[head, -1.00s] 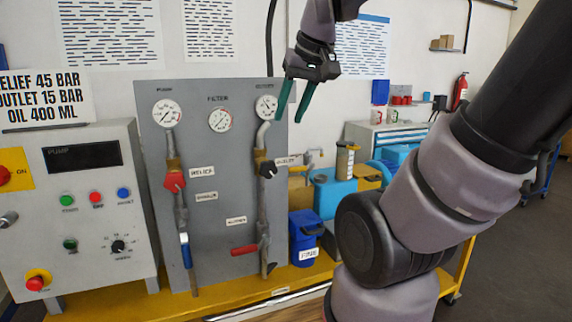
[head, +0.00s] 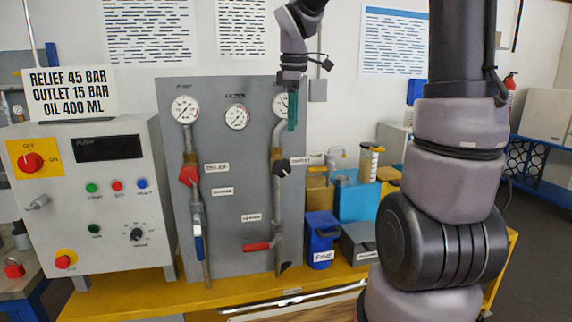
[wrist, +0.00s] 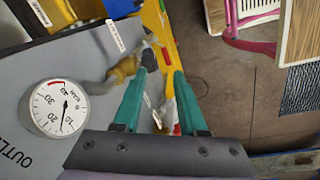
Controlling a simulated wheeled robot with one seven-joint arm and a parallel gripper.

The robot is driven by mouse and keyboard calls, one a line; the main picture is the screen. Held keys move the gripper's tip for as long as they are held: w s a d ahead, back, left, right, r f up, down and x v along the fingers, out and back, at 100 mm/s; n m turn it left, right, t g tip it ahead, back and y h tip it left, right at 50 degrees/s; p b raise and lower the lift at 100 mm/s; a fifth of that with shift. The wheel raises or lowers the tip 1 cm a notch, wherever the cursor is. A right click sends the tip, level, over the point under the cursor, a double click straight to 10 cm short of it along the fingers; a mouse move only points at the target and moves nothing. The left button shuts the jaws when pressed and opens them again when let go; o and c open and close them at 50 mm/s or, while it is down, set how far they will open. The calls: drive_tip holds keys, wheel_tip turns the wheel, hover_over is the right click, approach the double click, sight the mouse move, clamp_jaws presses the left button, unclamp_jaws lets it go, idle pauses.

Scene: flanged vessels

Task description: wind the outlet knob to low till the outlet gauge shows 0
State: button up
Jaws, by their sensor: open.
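The outlet knob (head: 283,167) is black and sits on a brass fitting on the right pipe of the grey panel. Beside it is a small label. The outlet gauge (head: 280,104) is a white dial above it, partly hidden by my gripper. In the wrist view the outlet gauge (wrist: 60,108) is turned sideways; its needle is dark and its exact reading is hard to make out. My gripper (head: 292,128) has teal fingers hanging down before the panel, above the knob. In the wrist view my gripper (wrist: 160,72) is open and empty, with the black knob (wrist: 149,60) seen between and beyond the fingertips.
A red relief knob (head: 189,175) is on the left pipe. Blue (head: 198,240) and red (head: 257,246) lever handles lie lower. A control box (head: 100,190) stands left. A blue bin (head: 321,238) and other containers stand right of the panel on the yellow bench.

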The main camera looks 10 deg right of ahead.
sight(284, 159)
drive_tip(key=w+f+n, duration=0.1)
drive_tip(key=w+f+n+g, duration=0.1)
drive_tip(key=w+n, duration=0.1)
drive_tip(key=w+a+f+n, duration=0.1)
drive_tip(key=w+n, duration=0.1)
drive_tip(key=shift+a+f, duration=0.1)
drive_tip(key=shift+f, duration=0.1)
wheel_tip(284, 159, down, 11)
drive_tip(key=shift+r, duration=0.15)
clamp_jaws()
